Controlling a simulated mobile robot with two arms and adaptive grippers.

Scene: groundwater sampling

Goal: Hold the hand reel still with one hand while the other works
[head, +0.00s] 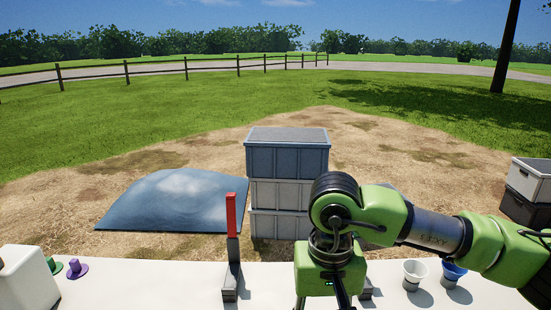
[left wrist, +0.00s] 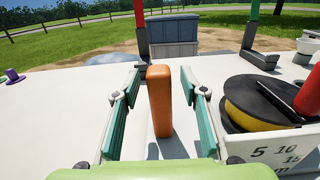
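The hand reel (left wrist: 252,102), a yellow drum with a black rim, sits at the right of the left wrist view. A red handle (left wrist: 308,95) stands out from it, partly cut off. A white part in front carries the marks 5, 10, 15 m. An upright orange bar (left wrist: 159,105) stands left of the drum; whether it joins the reel is hidden. My left gripper (left wrist: 158,82) is open, one finger on each side of the bar, gaps visible. My right gripper (head: 324,294) is low in the head view, its fingertips cut off. The reel is not visible in the head view.
A red-topped post (head: 231,230) stands on the white table (head: 185,285); a green post (left wrist: 250,30) shows in the left wrist view. A white cup (head: 414,273) and blue cup (head: 452,272) stand right. Grey crates (head: 287,160) and a blue tarp (head: 160,205) lie beyond.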

